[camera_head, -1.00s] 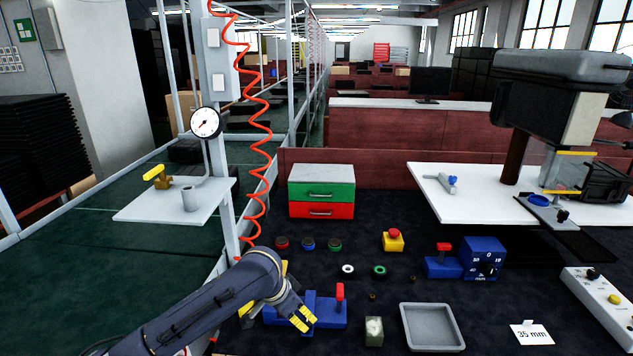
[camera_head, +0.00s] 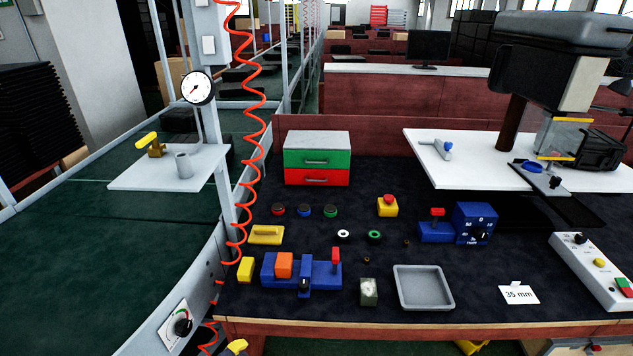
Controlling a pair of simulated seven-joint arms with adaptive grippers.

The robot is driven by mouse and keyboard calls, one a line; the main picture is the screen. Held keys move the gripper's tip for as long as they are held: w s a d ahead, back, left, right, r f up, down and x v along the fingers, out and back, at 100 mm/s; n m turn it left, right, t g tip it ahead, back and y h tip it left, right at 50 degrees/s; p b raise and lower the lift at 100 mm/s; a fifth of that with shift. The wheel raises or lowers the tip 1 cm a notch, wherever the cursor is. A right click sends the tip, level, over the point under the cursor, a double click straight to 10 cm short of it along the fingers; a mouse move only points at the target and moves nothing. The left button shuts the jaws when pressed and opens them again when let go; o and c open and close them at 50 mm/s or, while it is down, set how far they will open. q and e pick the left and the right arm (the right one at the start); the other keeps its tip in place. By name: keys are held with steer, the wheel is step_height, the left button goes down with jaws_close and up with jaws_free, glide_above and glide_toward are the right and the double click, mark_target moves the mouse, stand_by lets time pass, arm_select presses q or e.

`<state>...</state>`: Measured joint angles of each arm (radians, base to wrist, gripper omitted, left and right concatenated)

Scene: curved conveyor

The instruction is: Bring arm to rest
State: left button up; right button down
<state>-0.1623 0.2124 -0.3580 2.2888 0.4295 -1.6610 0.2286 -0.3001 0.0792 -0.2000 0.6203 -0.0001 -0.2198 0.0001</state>
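My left gripper (camera_head: 235,347) shows only as a yellow and grey tip at the bottom edge, in front of the table and clear of everything on it. A yellow piece (camera_head: 470,346) at the bottom edge right of centre looks like the tip of my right gripper. Both are mostly cut off by the frame, so their opening is hidden. The blue fixture (camera_head: 325,277) with a red handle and black knob stands on the table. An orange block (camera_head: 284,265) sits on its left part.
The table's front edge (camera_head: 420,329) is clear. A grey tray (camera_head: 424,287), a small pale block (camera_head: 369,292), a yellow block (camera_head: 245,269) and a "35 mm" card (camera_head: 519,294) lie near it. A control box (camera_head: 597,273) stands at right. A red coiled hose (camera_head: 258,140) hangs at left.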

arm_select(q)
steer(key=s+a+y, duration=0.6)
steer(key=s+a, duration=0.8)
steer(key=a, duration=0.1)
steer(key=s+d+f+g+h, duration=0.1)
steer(key=d+f, duration=0.1)
steer(key=f, duration=0.9)
steer(key=s+d+f+n+g+h, duration=0.1)
steer(key=d+f, duration=0.1)
steer(key=f, duration=0.8)
steer(key=s+d+f+g+h, duration=0.1)
steer(key=s+d+f+g, duration=0.1)
steer(key=f, duration=0.9)
steer(key=s+f+n+g+h, duration=0.2)
steer(key=s+f+n, duration=0.1)
steer(key=s+f, duration=1.6)
steer(key=shift+s+f+g, duration=0.3)
steer(key=shift+s+f, duration=0.1)
steer(key=shift+s, duration=0.75)
